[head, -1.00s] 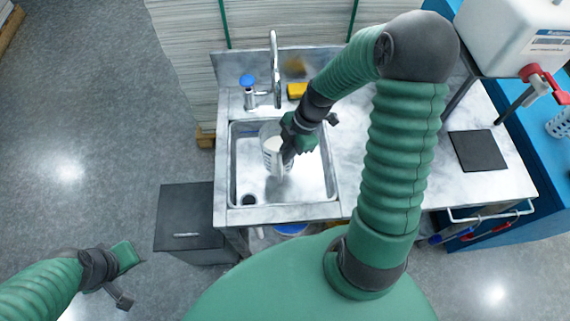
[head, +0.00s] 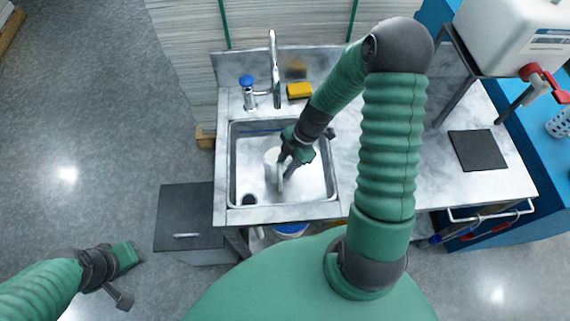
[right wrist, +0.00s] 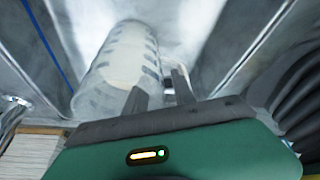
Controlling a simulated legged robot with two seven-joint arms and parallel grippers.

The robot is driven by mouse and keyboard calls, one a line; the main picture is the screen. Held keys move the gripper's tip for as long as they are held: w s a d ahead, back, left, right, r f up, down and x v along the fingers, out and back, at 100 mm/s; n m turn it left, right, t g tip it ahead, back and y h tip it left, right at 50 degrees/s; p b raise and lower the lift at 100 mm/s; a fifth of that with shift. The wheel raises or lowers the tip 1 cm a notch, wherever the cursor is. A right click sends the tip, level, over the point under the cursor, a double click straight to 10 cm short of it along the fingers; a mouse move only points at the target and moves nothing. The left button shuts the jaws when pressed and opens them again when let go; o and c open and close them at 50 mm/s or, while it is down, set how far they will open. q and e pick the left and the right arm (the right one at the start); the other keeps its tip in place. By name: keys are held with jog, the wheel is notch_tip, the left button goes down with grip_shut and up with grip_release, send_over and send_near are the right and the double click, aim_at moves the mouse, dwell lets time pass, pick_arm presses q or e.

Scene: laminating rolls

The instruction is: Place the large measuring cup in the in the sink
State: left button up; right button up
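The large measuring cup (head: 271,157) is a pale translucent cup with dark markings. It is inside the sink basin (head: 318,187), left of my right gripper (head: 284,170). The right gripper's fingers are around its handle side. In the right wrist view the cup (right wrist: 122,62) lies along the left of the two dark fingers (right wrist: 160,88); the exact grip on the handle is blurred. Whether the cup's base touches the basin floor I cannot tell. My left gripper (head: 126,258) hangs over the floor at lower left, far from the sink; its fingers do not show clearly.
A faucet (head: 275,70) with a blue-topped knob (head: 247,81) and a yellow sponge (head: 299,90) are behind the basin. A dark mat (head: 477,150) lies on the counter at right. A dark cabinet (head: 183,215) stands left of the sink. A white tank (head: 515,35) is at upper right.

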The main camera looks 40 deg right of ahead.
jog(key=v, duration=1.2)
jog(key=s+a+m+t+h, duration=0.1)
jog(key=s+a+m+h, duration=0.2)
jog(key=a+m, duration=0.8)
jog(key=m+h, duration=0.1)
jog(key=m, duration=0.4)
jog(key=shift+s+r+t, duration=0.3)
jog(key=shift+s+r, duration=0.05)
